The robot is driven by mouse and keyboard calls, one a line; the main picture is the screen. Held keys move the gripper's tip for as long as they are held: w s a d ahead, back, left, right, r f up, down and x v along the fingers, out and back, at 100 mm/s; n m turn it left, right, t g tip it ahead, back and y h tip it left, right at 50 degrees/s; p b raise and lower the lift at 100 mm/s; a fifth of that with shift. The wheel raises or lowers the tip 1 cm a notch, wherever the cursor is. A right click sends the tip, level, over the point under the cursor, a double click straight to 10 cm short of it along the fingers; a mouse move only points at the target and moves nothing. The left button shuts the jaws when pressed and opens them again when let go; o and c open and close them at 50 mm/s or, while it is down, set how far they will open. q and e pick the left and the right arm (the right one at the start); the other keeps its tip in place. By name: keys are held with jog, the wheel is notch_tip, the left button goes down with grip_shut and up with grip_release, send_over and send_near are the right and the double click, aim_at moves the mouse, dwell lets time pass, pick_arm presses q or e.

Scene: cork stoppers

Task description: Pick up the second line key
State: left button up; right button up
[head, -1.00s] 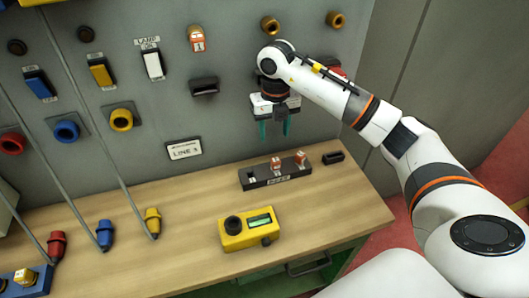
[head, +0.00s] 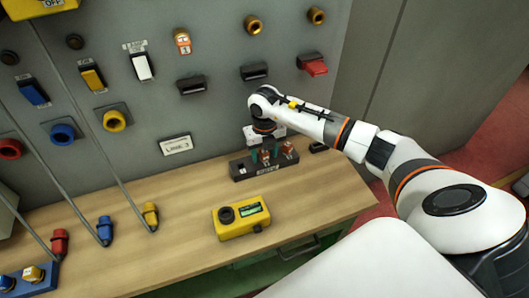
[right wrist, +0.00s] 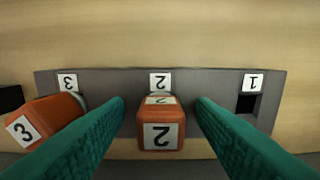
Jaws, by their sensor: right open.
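The second line key is an orange block with a white label 2 (right wrist: 160,130), standing at the slot marked 2 of the dark key rack (right wrist: 115,82). My right gripper (right wrist: 160,104) is open, with one teal finger on each side of this key and a gap on both sides. In the head view the right gripper (head: 265,156) is low over the rack (head: 238,172) on the bench and partly hides the key. The key labelled 3 (right wrist: 40,122) stands at the left slot in the wrist view. Slot 1 (right wrist: 247,103) is empty. My left gripper is not in view.
The key labelled 1 (head: 182,42) is in the upright panel behind the bench. A yellow meter (head: 241,217) lies in front of the rack. A small black block (head: 318,147) is right of the rack. Red, blue and yellow plugs stand at the left. Bare wood (head: 185,205) lies between.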

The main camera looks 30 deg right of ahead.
jog(key=shift+f, duration=0.1)
jog(key=c, duration=1.1)
